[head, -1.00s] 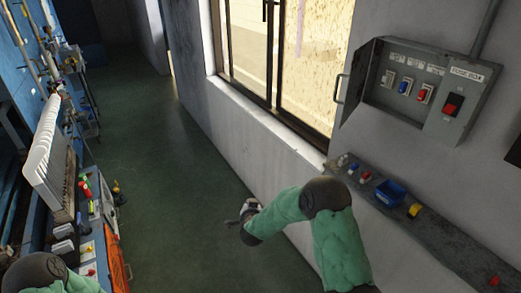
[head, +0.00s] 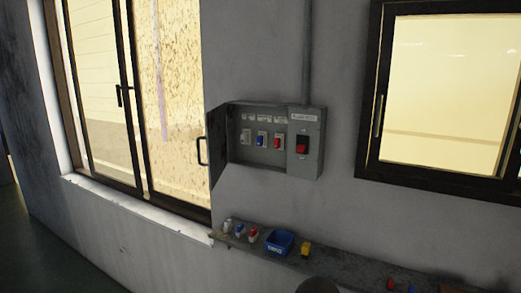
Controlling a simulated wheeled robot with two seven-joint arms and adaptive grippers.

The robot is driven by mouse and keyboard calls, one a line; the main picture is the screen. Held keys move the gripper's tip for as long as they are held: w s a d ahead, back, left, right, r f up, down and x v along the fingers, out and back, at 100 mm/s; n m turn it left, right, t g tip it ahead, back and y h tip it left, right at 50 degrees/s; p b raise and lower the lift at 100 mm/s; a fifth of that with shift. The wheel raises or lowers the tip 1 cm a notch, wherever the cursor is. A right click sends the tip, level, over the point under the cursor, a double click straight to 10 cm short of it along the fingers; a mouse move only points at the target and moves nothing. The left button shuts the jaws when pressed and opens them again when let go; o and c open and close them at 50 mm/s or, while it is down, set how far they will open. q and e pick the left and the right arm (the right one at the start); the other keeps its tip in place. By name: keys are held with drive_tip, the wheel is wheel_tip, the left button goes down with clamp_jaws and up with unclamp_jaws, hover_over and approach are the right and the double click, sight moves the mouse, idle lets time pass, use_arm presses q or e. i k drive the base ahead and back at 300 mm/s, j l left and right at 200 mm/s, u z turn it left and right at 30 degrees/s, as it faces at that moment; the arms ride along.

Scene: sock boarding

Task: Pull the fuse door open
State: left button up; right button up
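The grey fuse box (head: 305,145) is on the wall in the middle of the head view. Its fuse door (head: 217,155) is hinged on the left and stands swung open, with a dark handle (head: 201,151) on its left side. Inside the box are a white, a blue and a red fuse in a row, and a red switch (head: 302,145) is on the right panel. A dark rounded part of my arm shows at the bottom edge. Neither of my grippers is in view.
A grey shelf (head: 340,266) runs below the box, holding small white, blue and red fuses, a blue bin (head: 279,242) and a yellow item (head: 306,248). A large window (head: 120,100) is on the left, a smaller one (head: 445,90) on the right.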

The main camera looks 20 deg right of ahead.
sight(216, 118)
drive_tip(key=i+j+z, duration=0.1)
drive_tip(key=z, duration=0.35)
drive_tip(key=i+j+z, duration=0.15)
drive_tip(key=z, duration=0.25)
drive_tip(key=j+z, duration=0.2)
drive_tip(key=z, duration=0.25)
drive_tip(key=i+j+z, duration=0.1)
drive_tip(key=z, duration=0.35)
drive_tip(key=j+z, duration=0.4)
drive_tip(key=l, duration=0.1)
